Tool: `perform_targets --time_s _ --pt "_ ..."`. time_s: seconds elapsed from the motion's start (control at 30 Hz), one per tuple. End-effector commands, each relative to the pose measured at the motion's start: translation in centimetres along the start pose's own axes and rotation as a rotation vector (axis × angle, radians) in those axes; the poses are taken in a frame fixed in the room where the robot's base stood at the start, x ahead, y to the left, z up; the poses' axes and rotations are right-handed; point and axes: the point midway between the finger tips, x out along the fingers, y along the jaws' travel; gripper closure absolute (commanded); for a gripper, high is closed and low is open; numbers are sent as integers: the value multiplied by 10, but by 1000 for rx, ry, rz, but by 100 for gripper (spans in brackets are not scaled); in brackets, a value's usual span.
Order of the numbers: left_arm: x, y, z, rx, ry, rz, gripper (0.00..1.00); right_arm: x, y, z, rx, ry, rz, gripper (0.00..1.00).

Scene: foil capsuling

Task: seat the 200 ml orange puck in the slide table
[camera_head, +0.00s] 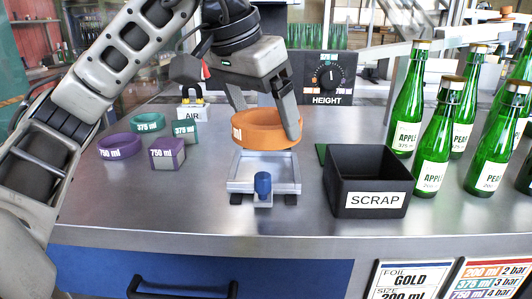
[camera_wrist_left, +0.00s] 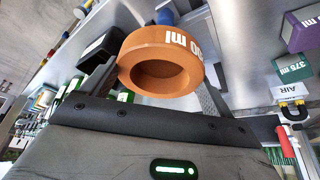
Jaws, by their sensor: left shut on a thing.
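The orange puck (camera_head: 265,130), a thick ring with white "ml" lettering, is held between the fingers of my left gripper (camera_head: 265,118). In the head view it hangs over the back of the slide table (camera_head: 264,187), a silver square frame with a blue knob (camera_head: 263,184) at its front. The puck looks roughly level; whether it touches the slide table I cannot tell. In the left wrist view the puck (camera_wrist_left: 146,78) sits between both fingers, its hollow facing the camera. My right gripper is not in view.
The black SCRAP bin (camera_head: 366,180) stands right of the slide table, with green bottles (camera_head: 433,150) beyond. Purple (camera_head: 120,146) and teal (camera_head: 148,122) pucks and small blocks (camera_head: 167,154) lie left. The HEIGHT dial panel (camera_head: 326,78) and AIR valve (camera_head: 191,112) are behind. Steel counter is clear in front.

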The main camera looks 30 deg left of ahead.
Motion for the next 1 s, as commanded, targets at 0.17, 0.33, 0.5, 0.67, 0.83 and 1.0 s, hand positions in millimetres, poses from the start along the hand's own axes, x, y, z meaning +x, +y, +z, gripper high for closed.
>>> perform_targets --time_s 0.17,0.33,0.5,0.67,0.83,1.0 --pt "32 -32 -17 -3 -4 -1 38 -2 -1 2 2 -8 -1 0" --pt "60 -46 -20 0 -2 0 38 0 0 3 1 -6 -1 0" --pt "71 -52 -21 0 0 -1 38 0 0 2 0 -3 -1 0" --pt "94 -64 -23 -2 -2 -1 38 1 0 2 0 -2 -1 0" --pt "116 -63 -13 1 0 -1 38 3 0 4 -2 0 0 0" --pt "121 -62 -11 2 -5 1 41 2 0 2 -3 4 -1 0"
